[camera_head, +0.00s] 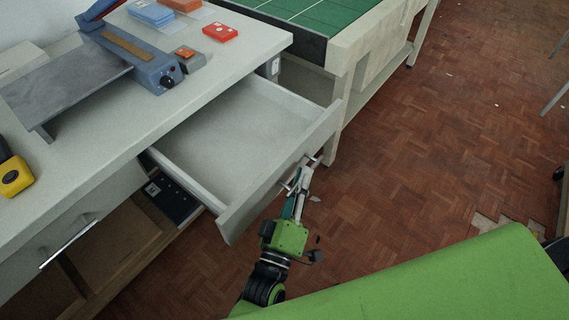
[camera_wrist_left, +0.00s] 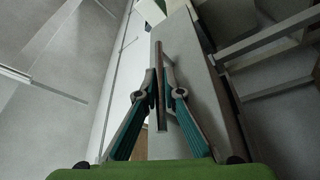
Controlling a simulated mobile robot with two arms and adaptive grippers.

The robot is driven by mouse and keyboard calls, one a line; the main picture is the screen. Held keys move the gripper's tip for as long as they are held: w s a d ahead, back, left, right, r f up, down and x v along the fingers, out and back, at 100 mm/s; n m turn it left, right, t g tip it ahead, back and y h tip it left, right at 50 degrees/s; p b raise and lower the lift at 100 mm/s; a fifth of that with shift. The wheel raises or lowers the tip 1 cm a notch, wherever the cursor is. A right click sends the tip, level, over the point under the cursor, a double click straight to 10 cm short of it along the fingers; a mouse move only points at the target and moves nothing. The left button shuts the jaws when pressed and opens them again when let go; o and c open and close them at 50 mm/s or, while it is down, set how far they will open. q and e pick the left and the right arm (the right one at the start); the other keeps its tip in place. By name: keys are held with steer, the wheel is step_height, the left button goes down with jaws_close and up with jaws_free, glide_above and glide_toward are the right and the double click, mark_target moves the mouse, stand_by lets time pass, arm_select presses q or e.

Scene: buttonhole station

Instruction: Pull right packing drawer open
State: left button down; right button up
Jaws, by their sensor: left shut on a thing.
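The right packing drawer (camera_head: 235,128) stands pulled out from under the white bench, and its inside looks empty. Its front panel (camera_head: 262,190) carries a bar handle, which shows in the left wrist view (camera_wrist_left: 160,62). My left gripper (camera_head: 299,182) is at the outer face of the drawer front, shut on the handle. In the left wrist view its two fingers (camera_wrist_left: 163,92) close on the bar from both sides. My right gripper is in neither view.
The bench top (camera_head: 110,125) holds a blue sealing machine (camera_head: 135,50), a red box (camera_head: 219,32) and a yellow tape tool (camera_head: 14,175). A second drawer handle (camera_head: 68,243) is at the left. A green-topped table (camera_head: 310,15) stands behind.

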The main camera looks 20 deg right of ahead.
arm_select(q)
steer(key=shift+s+d+f, duration=0.1)
steer(key=shift+s+d, duration=0.25)
steer(key=shift+s, duration=0.2)
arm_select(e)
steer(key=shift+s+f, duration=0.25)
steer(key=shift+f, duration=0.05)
arm_select(q)
steer(key=c, duration=2.2)
jaws_free()
steer(key=shift+o, duration=0.2)
steer(key=shift+s, duration=0.1)
steer(key=v, duration=1.2)
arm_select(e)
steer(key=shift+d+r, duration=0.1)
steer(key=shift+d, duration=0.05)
